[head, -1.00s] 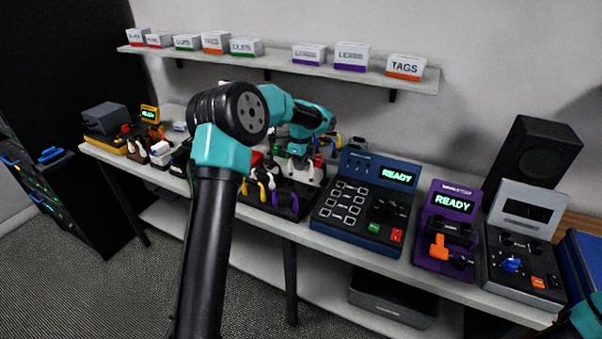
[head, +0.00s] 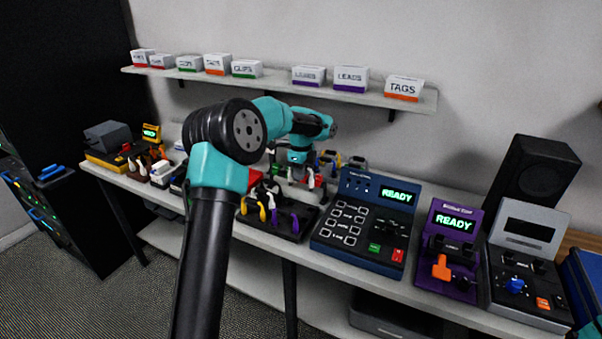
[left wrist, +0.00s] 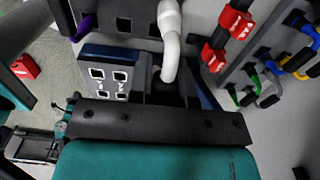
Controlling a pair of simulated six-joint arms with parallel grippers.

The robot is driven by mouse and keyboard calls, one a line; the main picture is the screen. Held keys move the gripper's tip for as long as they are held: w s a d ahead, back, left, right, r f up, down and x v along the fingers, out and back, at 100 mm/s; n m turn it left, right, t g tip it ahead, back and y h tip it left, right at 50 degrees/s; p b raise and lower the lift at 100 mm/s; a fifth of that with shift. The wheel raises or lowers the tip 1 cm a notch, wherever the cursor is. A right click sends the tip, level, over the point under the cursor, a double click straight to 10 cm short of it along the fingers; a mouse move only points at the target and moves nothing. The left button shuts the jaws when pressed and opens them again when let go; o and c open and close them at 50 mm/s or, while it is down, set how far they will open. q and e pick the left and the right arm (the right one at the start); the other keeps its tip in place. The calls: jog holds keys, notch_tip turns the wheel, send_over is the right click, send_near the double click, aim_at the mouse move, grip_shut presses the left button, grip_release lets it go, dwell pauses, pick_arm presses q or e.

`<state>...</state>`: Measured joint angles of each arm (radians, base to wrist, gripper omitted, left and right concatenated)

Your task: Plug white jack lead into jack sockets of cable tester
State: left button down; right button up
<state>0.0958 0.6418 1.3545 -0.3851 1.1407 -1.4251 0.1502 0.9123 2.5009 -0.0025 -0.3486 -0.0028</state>
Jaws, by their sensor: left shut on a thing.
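My left gripper (head: 298,172) is in the middle of the head view, pointing down above the back of the lead rack (head: 262,226). In the left wrist view, the white jack lead (left wrist: 169,40) curves down into the dark jaws of that gripper (left wrist: 172,92), which are shut on it. The plug end is hidden by the jaws. The blue cable tester (head: 336,242) stands just right of the rack, with rows of square sockets and a green READY screen. My right gripper is outside the views.
Yellow and purple leads (head: 284,225) stand in the rack near the gripper. A purple tester (head: 436,268) and a grey tester (head: 515,293) stand to the right. A black speaker (head: 533,180) is behind them. Boxes (head: 350,78) line the shelf above.

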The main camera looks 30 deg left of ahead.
pick_arm(q)
jog(key=shift+r, duration=1.4)
